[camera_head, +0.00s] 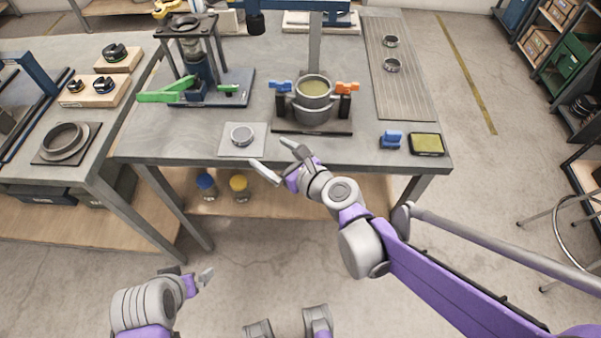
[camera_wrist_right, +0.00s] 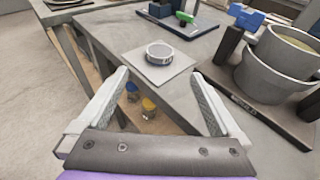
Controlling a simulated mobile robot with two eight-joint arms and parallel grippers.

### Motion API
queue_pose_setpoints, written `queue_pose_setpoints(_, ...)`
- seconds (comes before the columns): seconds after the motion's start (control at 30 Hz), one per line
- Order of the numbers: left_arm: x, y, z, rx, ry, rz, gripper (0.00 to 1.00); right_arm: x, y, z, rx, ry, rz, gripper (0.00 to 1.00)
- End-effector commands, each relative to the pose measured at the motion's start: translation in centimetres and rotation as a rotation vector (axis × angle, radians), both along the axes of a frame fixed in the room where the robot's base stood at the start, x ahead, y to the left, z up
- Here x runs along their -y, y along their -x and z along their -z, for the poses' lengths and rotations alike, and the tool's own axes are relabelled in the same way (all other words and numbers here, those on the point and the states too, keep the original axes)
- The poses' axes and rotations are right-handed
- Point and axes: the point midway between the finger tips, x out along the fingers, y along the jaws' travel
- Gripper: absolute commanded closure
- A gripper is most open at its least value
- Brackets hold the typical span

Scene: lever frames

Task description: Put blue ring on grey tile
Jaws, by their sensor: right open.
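A pale grey tile (camera_head: 228,149) lies near the front edge of the workbench, left of centre. A grey metal ring (camera_head: 241,136) sits on it. The tile (camera_wrist_right: 178,75) and ring (camera_wrist_right: 160,54) also show in the right wrist view, ahead of the fingers. My right gripper (camera_head: 279,160) is open and empty, just off the bench's front edge, right of the tile. My left gripper (camera_head: 190,273) is low at the lower left, away from the bench; its jaws are unclear.
A pot (camera_head: 313,100) in a stand with blue and orange clamps stands right of the tile. A press (camera_head: 190,60) with a green lever stands behind it. A blue block (camera_head: 391,140) and a yellow-green pad (camera_head: 427,144) lie at the right front. A side table (camera_head: 60,180) is at left.

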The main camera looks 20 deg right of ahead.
Motion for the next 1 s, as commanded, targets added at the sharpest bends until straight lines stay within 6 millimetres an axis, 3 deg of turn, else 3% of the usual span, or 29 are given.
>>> queue_pose_setpoints(0.17, 0.0, 0.0, 0.0, 0.000, 0.000, 0.000, 0.00, -0.1, 0.7, 0.2, 0.025, 0.100, -0.045, 0.00)
queue_pose_setpoints(0.27, 0.0, 0.0, 0.0, 0.000, 0.000, 0.000, 0.00, -0.1, 2.6, 0.8, 0.088, 0.358, -0.170, 0.00)
queue_pose_setpoints(0.47, 0.0, 0.0, 0.0, 0.000, 0.000, 0.000, 0.00, 1.8, 9.4, 4.2, 0.278, 1.176, -0.676, 0.00)
queue_pose_setpoints(0.6, 0.0, 0.0, 0.0, 0.000, 0.000, 0.000, 0.00, 5.1, 14.4, 6.8, 0.390, 1.665, -1.126, 0.00)
queue_pose_setpoints(0.7, 0.0, 0.0, 0.0, 0.000, 0.000, 0.000, 0.00, 7.7, 17.3, 8.0, 0.443, 1.893, -1.428, 0.00)
queue_pose_setpoints(0.83, 0.0, 0.0, 0.0, 0.000, 0.000, 0.000, 0.00, 10.1, 19.6, 8.7, 0.485, 2.046, -1.708, 0.00)
queue_pose_setpoints(1.0, 0.0, 0.0, 0.0, 0.000, 0.000, 0.000, 0.00, 11.3, 20.5, 8.9, 0.502, 2.099, -1.840, 0.00)
